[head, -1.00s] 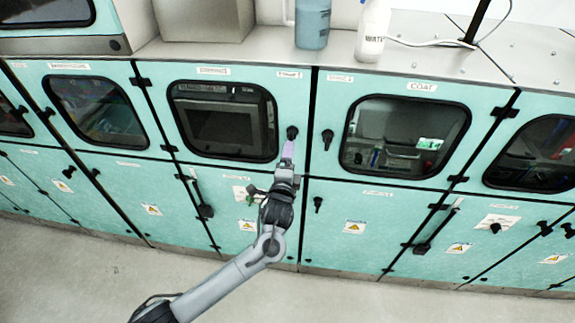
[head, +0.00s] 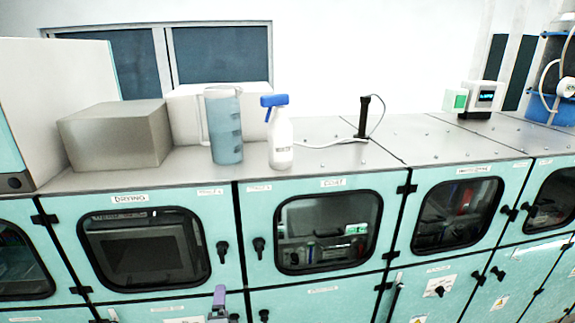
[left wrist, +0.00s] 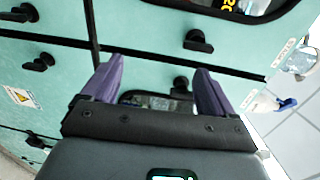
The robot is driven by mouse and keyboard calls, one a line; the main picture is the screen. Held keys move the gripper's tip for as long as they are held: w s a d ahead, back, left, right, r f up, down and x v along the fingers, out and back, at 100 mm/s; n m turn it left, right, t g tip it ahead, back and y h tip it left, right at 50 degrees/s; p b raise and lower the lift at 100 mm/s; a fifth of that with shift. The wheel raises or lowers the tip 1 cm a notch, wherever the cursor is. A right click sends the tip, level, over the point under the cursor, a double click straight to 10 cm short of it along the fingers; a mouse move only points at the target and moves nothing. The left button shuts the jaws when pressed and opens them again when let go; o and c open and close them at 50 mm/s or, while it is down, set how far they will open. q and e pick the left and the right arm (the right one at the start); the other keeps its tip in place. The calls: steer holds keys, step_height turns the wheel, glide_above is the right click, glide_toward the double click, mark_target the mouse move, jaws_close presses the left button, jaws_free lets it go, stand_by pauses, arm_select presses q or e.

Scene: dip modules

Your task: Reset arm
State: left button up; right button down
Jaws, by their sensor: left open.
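My left gripper (head: 219,293) shows only at the bottom edge of the head view, in front of the teal cabinets below the DRYING door (head: 140,195). In the left wrist view its two purple fingers stand wide apart (left wrist: 156,78) with nothing held between them. Beyond the fingers are the teal cabinet front (left wrist: 145,30) and dark door knobs (left wrist: 199,41). The COAT door (head: 333,184) is shut, and so is the DRYING door. Most of my left arm is below the head view. My right gripper is in neither view.
On the steel counter (head: 340,160) stand a grey box (head: 115,135), a blue-grey jug (head: 225,128) and a white spray bottle with a blue head (head: 279,135). Dark knobs (head: 259,247) jut from the doors. A small device (head: 480,97) stands farther right.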

arm_select(q)
steer(key=s+f+n+g+h+p, duration=0.1)
steer(key=s+f+n+g+p, duration=0.15)
steer(key=s+f, duration=0.65)
steer(key=s+f+n+g+h+p, duration=0.1)
steer(key=s+f+g, duration=0.35)
steer(key=s, duration=0.75)
steer(key=s+r+n+g+h, duration=0.1)
steer(key=s+r+n+g, duration=0.2)
steer(key=s, duration=0.6)
steer(key=s+a+r+n+g, duration=0.1)
steer(key=s+r+n+g, duration=0.2)
steer(key=s+r+n, duration=0.3)
steer(key=s+n, duration=0.1)
steer(key=s, duration=0.2)
steer(key=shift+s+a+h+p, duration=0.2)
steer(key=shift+s+h+p, duration=0.1)
steer(key=shift+s+h, duration=0.1)
